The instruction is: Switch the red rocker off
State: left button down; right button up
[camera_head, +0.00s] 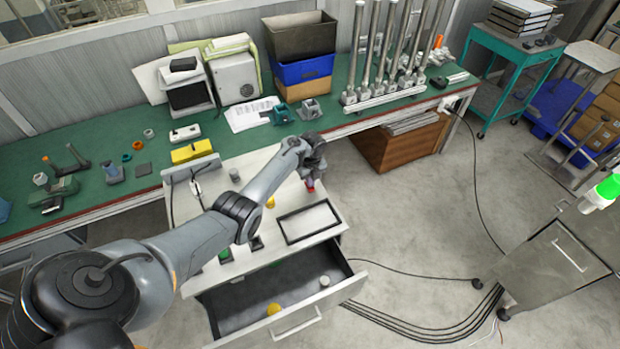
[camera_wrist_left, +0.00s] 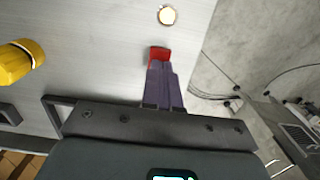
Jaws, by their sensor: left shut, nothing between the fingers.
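The red rocker (camera_wrist_left: 160,52) shows in the left wrist view on the pale panel top. My left gripper (camera_wrist_left: 160,66) is shut, its two purple fingers side by side with nothing between them. The fingertips overlap the near edge of the rocker in this view and appear at or just over it. I cannot tell if they press on it, and the rocker's near part is hidden. In the head view my left gripper (camera_head: 310,187) points down at the right rear of the cabinet top, with a bit of red at its tips. My right gripper is not in view.
A round lit button (camera_wrist_left: 167,15) lies beyond the rocker, and a yellow knob (camera_wrist_left: 20,62) stands to the left. A dark-framed tray (camera_head: 308,222) lies on the cabinet top. The drawer (camera_head: 345,284) below is open. The green workbench (camera_head: 110,200) stands behind.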

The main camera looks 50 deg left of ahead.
pick_arm(q)
notch_tip(320, 180, up, 5)
jog(key=p, duration=0.4)
jog(key=shift+d+p, duration=0.1)
jog(key=shift+p, duration=0.25)
notch_tip(320, 180, up, 9)
jog(key=p, duration=0.1)
jog(key=shift+d, duration=0.3)
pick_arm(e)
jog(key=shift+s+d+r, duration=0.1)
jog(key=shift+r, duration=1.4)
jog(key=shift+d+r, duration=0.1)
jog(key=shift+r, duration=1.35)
pick_arm(q)
jog(key=shift+s, duration=0.15)
